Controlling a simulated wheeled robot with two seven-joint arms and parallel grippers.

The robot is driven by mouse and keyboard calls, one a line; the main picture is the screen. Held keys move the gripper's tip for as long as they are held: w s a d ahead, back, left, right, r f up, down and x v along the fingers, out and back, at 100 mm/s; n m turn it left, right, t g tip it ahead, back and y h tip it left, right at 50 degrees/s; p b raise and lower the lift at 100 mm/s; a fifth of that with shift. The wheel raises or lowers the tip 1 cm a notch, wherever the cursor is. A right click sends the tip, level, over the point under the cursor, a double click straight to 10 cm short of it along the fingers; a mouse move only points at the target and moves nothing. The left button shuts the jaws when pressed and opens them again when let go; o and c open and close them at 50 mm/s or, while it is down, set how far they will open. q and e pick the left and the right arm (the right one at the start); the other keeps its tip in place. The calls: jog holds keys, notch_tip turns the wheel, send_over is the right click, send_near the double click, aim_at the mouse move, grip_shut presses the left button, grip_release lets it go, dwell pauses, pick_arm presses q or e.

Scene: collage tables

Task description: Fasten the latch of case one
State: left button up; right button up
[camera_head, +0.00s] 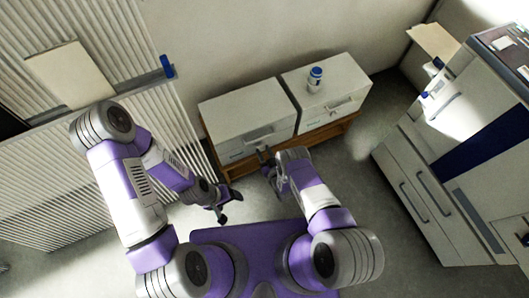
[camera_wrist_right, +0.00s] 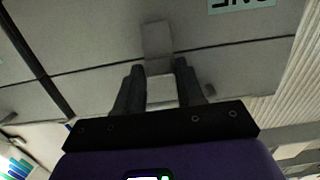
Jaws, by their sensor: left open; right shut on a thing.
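Case one (camera_head: 246,112) is the left of two pale grey cases in the head view. Part of its "ONE" label (camera_wrist_right: 240,3) shows upside down at the top of the right wrist view. A seam crosses its front in that view, and a grey latch tab (camera_wrist_right: 157,42) lies across the seam. My right gripper (camera_head: 265,153) is at the case's front; its fingers (camera_wrist_right: 160,80) are shut on the latch, one to each side. The gripped part is partly hidden. My left gripper (camera_head: 228,207) is open and empty, low and left of the table.
A second case (camera_head: 322,100) stands just to the right, with a blue-lidded jar (camera_head: 315,76) on top. Both cases stand on a wooden table (camera_head: 322,136). A large cabinet (camera_head: 425,185) is at the right, and a ribbed wall (camera_head: 60,205) at the left.

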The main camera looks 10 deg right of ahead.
aim_at(261, 145)
jog(key=shift+w+a+r+g+h+p, duration=0.1)
jog(key=shift+w+r+g+h+p, duration=0.25)
jog(key=shift+r+g+p, duration=0.4)
jog(key=shift+w+a+r+g+p, duration=0.1)
jog(key=shift+w+r+g+p, duration=0.2)
jog(key=shift+g+p, duration=0.35)
jog(key=shift+w+a+r+g+h, duration=0.15)
jog(key=shift+w+g+h, duration=0.25)
jog(key=shift+g, duration=0.3)
jog(key=shift+w+a+r+g+h, duration=0.15)
jog(key=shift+w+g, duration=0.1)
jog(key=shift+g, duration=0.2)
jog(key=shift+w+f+g+h, duration=0.1)
jog(key=shift+w+g, duration=0.1)
jog(key=shift+g, duration=0.25)
jog(key=o, duration=0.9)
jog(key=shift+r, duration=0.1)
